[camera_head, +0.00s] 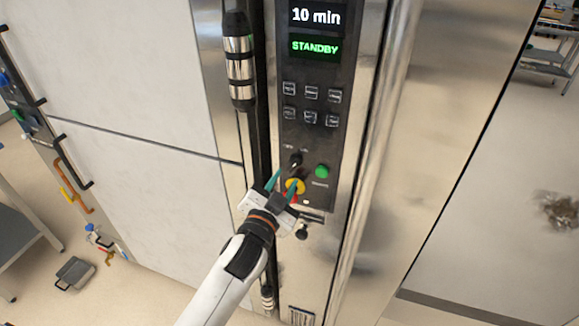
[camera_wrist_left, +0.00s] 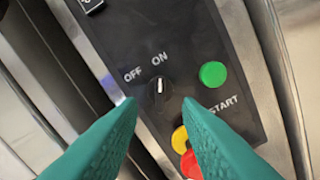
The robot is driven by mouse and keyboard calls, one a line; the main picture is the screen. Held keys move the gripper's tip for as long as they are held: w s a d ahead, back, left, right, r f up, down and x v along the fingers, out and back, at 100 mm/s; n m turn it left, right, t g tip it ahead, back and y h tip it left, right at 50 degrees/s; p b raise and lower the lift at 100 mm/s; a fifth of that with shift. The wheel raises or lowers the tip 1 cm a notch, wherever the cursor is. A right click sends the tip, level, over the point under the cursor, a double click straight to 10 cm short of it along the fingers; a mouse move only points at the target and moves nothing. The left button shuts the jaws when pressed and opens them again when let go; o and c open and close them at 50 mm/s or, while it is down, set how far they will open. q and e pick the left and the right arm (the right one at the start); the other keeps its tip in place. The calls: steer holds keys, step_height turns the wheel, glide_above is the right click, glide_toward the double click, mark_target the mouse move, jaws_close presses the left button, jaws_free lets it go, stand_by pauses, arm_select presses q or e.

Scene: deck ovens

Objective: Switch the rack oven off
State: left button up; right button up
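The rack oven's control panel (camera_head: 312,130) is dark, with a display (camera_head: 316,47) reading "10 min" and "STANDBY" in green. A black rotary knob (camera_head: 295,160) sits low on the panel. In the left wrist view the knob (camera_wrist_left: 159,88) has OFF and ON labels above it, and its white mark points up toward ON. My left gripper (camera_head: 282,180) is open, its teal fingers apart just in front of the panel below the knob. In the wrist view the fingertips (camera_wrist_left: 160,104) flank the knob's lower side without visibly gripping it. My right gripper is not in view.
A green START button (camera_head: 322,171) is right of the knob; yellow (camera_head: 294,186) and red (camera_wrist_left: 191,163) controls lie below, partly hidden by my fingers. A vertical door handle (camera_head: 239,65) runs left of the panel. A grey cart (camera_head: 20,235) stands at the far left.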

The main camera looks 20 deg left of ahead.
mark_target(292, 168)
arm_select(q)
steer(key=shift+w+p, duration=0.35)
steer(key=shift+w, duration=1.85)
steer(key=shift+c, duration=0.3)
jaws_close()
